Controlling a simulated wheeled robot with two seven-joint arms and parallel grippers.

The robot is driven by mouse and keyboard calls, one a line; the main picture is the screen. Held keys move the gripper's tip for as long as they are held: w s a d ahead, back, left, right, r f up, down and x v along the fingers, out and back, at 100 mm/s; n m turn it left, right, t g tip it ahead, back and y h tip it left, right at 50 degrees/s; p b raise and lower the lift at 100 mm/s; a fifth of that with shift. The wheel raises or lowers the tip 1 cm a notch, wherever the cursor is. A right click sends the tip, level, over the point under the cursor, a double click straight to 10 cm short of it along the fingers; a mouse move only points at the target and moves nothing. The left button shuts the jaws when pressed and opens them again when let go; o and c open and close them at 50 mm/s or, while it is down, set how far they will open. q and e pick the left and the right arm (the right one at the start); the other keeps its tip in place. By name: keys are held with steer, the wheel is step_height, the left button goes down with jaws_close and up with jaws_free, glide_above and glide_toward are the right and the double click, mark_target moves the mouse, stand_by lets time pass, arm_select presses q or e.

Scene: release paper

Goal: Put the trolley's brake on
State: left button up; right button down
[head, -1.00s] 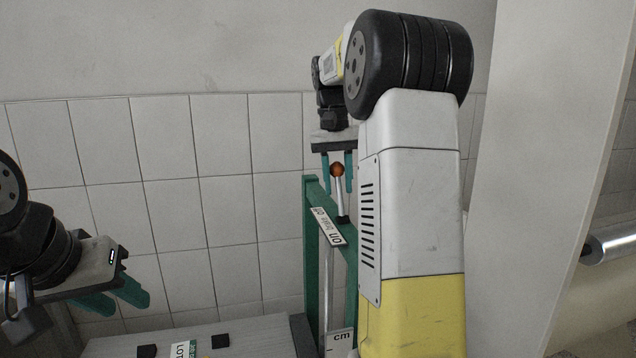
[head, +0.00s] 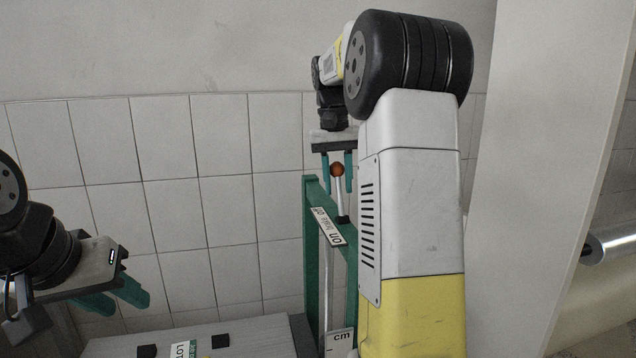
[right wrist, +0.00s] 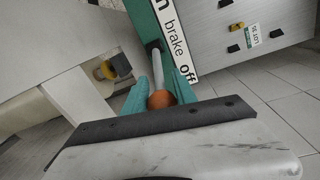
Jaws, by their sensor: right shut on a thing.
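The brake lever has an orange-brown ball knob (head: 337,169) on a pale rod (head: 341,203), rising from the trolley's green frame (head: 312,255). A white label (head: 328,227) beside it reads "on brake off". My right gripper (head: 337,180) is shut on the knob, with one teal finger on each side. The right wrist view shows the knob (right wrist: 161,99) between the fingers and the rod running to a dark opening beside the word "brake". The lever's exact setting is hard to tell. My left gripper (head: 128,304) is at the lower left, apart from the trolley, open and empty.
A grey surface (head: 240,335) with small black blocks and a "LOT" tag lies left of the frame. A tiled wall (head: 220,180) stands behind. A pale panel (head: 530,180) stands at the right, with a metal roller (head: 612,242) beyond it.

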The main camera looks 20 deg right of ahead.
steer(key=shift+s+r, duration=0.1)
steer(key=shift+s, duration=0.1)
steer(key=s+t, duration=0.2)
steer(key=shift+a+r+t, duration=0.1)
steer(key=shift+r+t, duration=0.2)
steer(key=shift+t, duration=0.1)
steer(key=shift+s+t, duration=1.05)
steer(key=shift+t, duration=0.15)
steer(key=shift+s+f+t, duration=0.1)
steer(key=shift+s+t, duration=0.8)
steer(key=shift+t, duration=0.3)
steer(key=shift+s+a+f+m+t+h, duration=0.1)
steer(key=shift+s+f+m+t+h, duration=0.1)
steer(key=shift+s+t, duration=0.3)
steer(key=shift+s+a+f+m+t+h, duration=0.15)
steer(key=shift+s+t, duration=0.15)
steer(key=shift+t, duration=0.3)
steer(key=shift+d+f, duration=0.1)
steer(key=c, duration=1)
jaws_free()
steer(key=shift+c, duration=0.2)
